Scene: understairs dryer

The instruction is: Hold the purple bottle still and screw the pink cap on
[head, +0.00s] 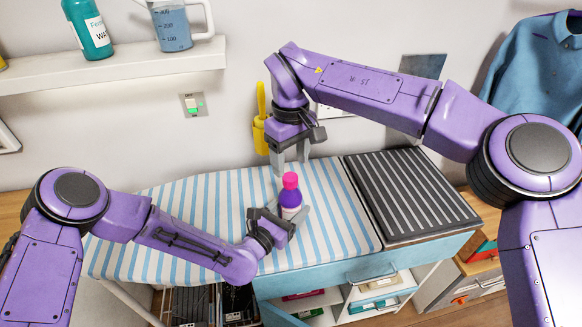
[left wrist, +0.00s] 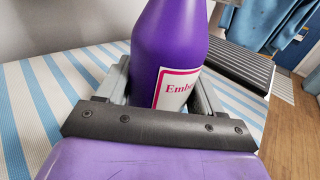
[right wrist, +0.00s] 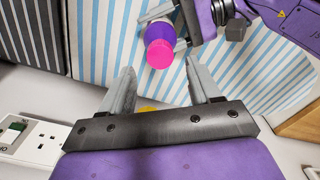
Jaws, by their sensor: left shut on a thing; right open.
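The purple bottle (head: 290,197) stands upright on the striped board. Its white label, edged in pink, shows in the left wrist view, where the bottle (left wrist: 168,50) fills the middle and its top is cut off. The pink cap (head: 290,180) sits at the bottle's top; how tightly it is on cannot be told. It also shows in the right wrist view (right wrist: 160,54). My left gripper (head: 287,217) is shut around the bottle's body. My right gripper (head: 290,160) is open and empty, fingers down, behind and above the cap, apart from it.
The blue-and-white striped board (head: 190,210) is clear to the left of the bottle. A dark ribbed mat (head: 410,195) lies to the right. A yellow holder (head: 261,135) hangs on the wall near my right gripper. A shelf (head: 110,65) is at upper left.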

